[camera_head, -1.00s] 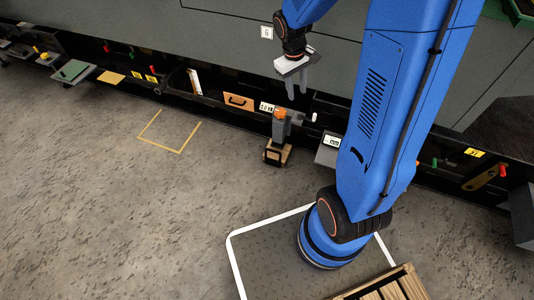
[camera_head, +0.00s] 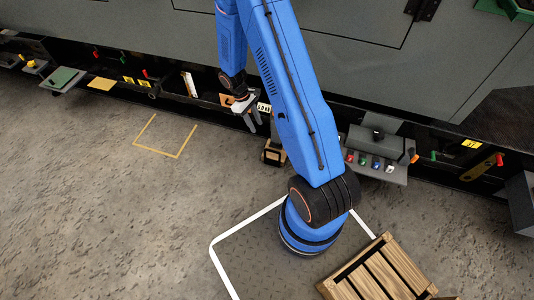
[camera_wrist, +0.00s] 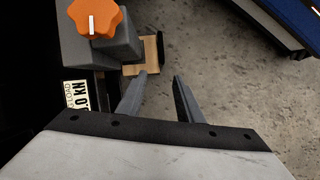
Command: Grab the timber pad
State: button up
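A small light-wood block, which looks like the timber pad (camera_wrist: 151,48), shows in the wrist view past my fingertips, partly hidden by a grey fixture. In the head view the wooden piece (camera_head: 274,144) is by the floor at the foot of the enclosure, partly behind my arm. My gripper (camera_wrist: 161,77) is open, with nothing between its fingers and bare floor showing through the gap. In the head view my gripper (camera_head: 252,121) points down, left of the wooden piece and apart from it.
A grey fixture with an orange knob (camera_wrist: 96,17) stands close left of my fingers. A load label (camera_wrist: 77,93) is below it. A control box with coloured buttons (camera_head: 377,160) is right of my arm. A slatted crate (camera_head: 375,275) stands at lower right. Floor at left is clear.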

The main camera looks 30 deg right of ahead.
aim_at(265, 152)
jog(key=shift+n, duration=0.3)
jog(key=x, duration=0.6)
jog(key=a+x, duration=0.1)
jog(key=x, duration=0.6)
jog(key=w+x, duration=0.1)
jog(key=x, duration=0.6)
jog(key=shift+w+a+f, duration=0.1)
jog(key=shift+a+f, duration=0.15)
jog(key=shift+f, duration=0.1)
grip_shut()
dwell(0.6)
